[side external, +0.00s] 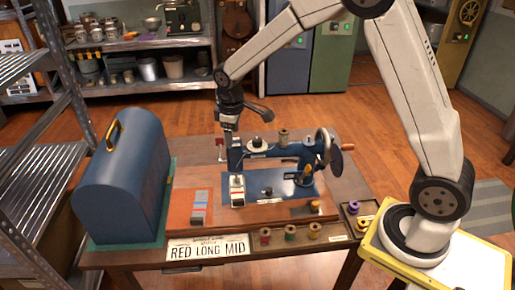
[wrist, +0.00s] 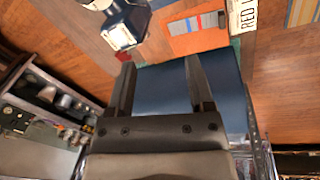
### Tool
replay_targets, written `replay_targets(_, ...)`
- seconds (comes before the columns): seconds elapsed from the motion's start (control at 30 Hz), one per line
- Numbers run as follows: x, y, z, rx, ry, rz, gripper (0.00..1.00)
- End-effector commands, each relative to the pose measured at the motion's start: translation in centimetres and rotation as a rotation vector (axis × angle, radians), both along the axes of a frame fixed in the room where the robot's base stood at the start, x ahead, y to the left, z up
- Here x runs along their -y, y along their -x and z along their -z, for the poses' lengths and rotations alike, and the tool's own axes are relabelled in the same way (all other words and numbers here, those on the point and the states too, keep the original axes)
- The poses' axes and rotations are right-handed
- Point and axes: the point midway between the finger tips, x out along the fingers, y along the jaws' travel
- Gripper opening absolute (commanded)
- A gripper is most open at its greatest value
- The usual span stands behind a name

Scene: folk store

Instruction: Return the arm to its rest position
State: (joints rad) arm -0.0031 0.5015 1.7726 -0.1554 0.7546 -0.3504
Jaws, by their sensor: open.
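My gripper (side external: 226,140) hangs at the end of my bent arm, just left of and partly behind the blue sewing machine (side external: 285,150) in the side external view. In the wrist view my gripper (wrist: 160,63) has its two fingers well apart. I see nothing held between them; the blue domed case (wrist: 165,90) shows beyond the gap. Part of the sewing machine (wrist: 125,28) shows at the top of the wrist view, apart from the fingers. In the side external view the fingertips are small and hard to make out.
The domed case (side external: 125,180) stands left on the wooden table (side external: 340,185). A grey striped card (side external: 200,207) lies before the machine. A sign reading RED LONG MID (side external: 208,247) and several thread spools (side external: 290,232) line the front. A metal rack (side external: 40,130) stands at far left.

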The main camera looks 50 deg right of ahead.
Motion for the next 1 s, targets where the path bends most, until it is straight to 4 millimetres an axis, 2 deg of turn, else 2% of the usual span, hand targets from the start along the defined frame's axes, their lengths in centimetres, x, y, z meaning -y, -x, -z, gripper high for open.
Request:
replay_targets(0.33,-0.9,8.2,0.0,0.063,-0.085,0.184,0.68)
replay_targets(0.7,-1.6,17.0,1.0,0.12,-0.163,0.381,0.68)
replay_targets(0.8,-1.7,18.5,1.3,0.128,-0.175,0.415,0.68)
replay_targets(1.0,-1.7,19.7,1.6,0.135,-0.184,0.443,0.68)
